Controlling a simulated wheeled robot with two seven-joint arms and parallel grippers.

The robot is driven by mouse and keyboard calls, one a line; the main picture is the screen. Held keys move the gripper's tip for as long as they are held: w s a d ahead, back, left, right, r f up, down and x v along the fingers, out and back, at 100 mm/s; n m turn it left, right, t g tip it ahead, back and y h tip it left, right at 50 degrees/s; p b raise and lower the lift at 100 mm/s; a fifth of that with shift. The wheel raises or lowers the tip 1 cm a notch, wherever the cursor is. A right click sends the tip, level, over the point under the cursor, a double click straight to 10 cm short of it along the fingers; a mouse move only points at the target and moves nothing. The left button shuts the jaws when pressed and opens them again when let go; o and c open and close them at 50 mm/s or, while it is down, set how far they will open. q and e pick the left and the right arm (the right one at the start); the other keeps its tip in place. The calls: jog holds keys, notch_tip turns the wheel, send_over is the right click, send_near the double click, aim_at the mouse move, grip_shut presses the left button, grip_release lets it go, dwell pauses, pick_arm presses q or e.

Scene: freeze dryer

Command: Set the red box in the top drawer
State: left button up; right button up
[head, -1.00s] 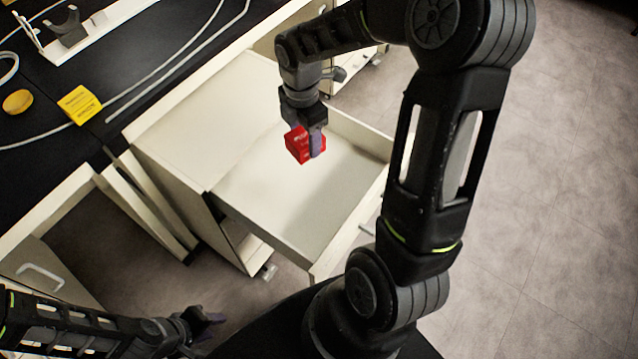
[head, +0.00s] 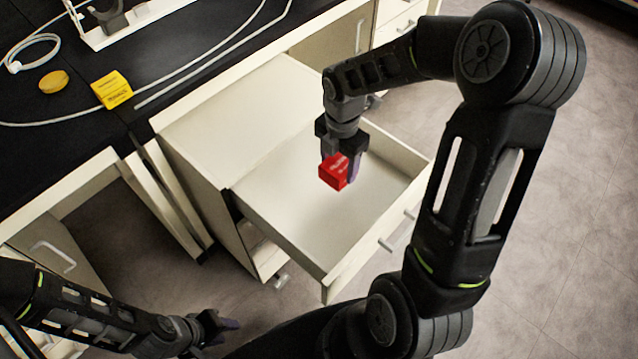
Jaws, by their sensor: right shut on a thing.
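The red box (head: 333,171) is held between the fingers of my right gripper (head: 342,168), over the open top drawer. The top drawer (head: 290,225) is pulled out of the white cabinet (head: 235,105) and its pale inside looks empty. The box appears above the drawer floor; its exact height is hard to tell. My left gripper (head: 222,326) is low at the bottom left, away from the drawer, with nothing seen in it. Its fingers look apart.
A black bench top (head: 70,90) on the left holds a yellow box (head: 112,90), a round yellow piece (head: 54,82), white tubing and a white stand. A cabinet with a handle (head: 52,254) is at the lower left. Open floor lies to the right.

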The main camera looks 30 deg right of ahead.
notch_tip(320, 180, down, 6)
jog(key=shift+f+b, duration=0.1)
jog(key=shift+b, duration=0.35)
jog(key=shift+f, duration=0.1)
jog(key=shift+f+b, duration=0.3)
jog(key=shift+f, duration=1.45)
jog(key=shift+f, duration=0.15)
jog(key=o, duration=1.4)
jog(key=shift+r, duration=0.2)
notch_tip(320, 180, up, 12)
jog(key=shift+f+p, duration=0.1)
jog(key=shift+p, duration=0.85)
